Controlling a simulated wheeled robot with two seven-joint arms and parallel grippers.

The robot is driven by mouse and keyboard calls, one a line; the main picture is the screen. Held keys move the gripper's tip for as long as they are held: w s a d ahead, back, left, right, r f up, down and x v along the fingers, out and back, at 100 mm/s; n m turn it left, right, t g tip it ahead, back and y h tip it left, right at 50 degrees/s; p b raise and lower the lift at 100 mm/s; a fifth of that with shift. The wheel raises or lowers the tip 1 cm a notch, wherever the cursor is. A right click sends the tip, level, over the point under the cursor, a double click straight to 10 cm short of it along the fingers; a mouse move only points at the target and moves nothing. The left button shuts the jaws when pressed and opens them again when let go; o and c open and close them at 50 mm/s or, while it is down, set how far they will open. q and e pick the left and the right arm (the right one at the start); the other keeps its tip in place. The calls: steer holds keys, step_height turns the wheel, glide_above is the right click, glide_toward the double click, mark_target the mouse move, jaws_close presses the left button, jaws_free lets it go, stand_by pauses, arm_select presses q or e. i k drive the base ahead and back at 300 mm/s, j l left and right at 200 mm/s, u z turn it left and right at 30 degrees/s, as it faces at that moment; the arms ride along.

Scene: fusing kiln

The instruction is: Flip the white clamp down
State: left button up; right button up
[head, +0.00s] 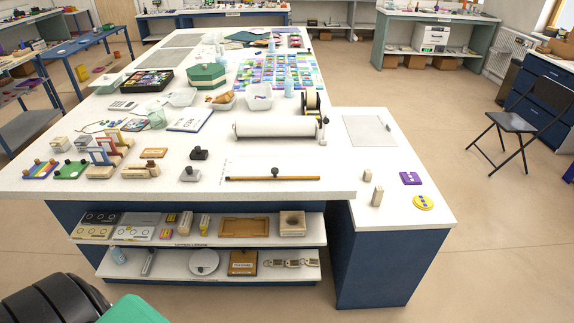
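No thing in the head view is plainly a white clamp. A small pale upright fitting (323,132) stands at the right end of the white paper roll (272,128) on the big white table. A small light-grey piece with a knob on top (190,175) sits on the front part of that table. A similar dark piece (199,154) sits just behind it. They are too small to tell whether any is a clamp, or whether it is up or down. Neither of my grippers is in view.
The big white table (120,196) has shelves of trays and parts below its front edge. A lower white side bench (410,232) on the right holds two pale upright blocks, a purple piece and a yellow disc. A folding chair (510,125) stands farther right. Floor on the right is open.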

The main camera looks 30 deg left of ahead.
mark_target(325, 120)
steer(key=i+l+u, duration=0.1)
steer(key=u, duration=0.25)
steer(key=i+l+u, duration=0.1)
steer(key=u, duration=0.25)
steer(key=i+l+u, duration=0.1)
steer(key=u, duration=0.2)
steer(key=i+l+u, duration=0.1)
steer(key=l, duration=0.3)
steer(key=i+l+u, duration=0.15)
steer(key=l, duration=0.3)
steer(key=i+l+u, duration=0.1)
steer(key=l, duration=0.35)
steer(key=i+l+u, duration=0.1)
steer(key=i+l, duration=0.15)
steer(key=l, duration=0.2)
steer(key=i+l+u, duration=0.15)
steer(key=l, duration=0.35)
steer(key=l+u, duration=0.1)
steer(key=l, duration=0.35)
steer(key=i+l, duration=0.1)
steer(key=l, duration=0.35)
steer(key=i+l, duration=0.1)
steer(key=l, duration=0.35)
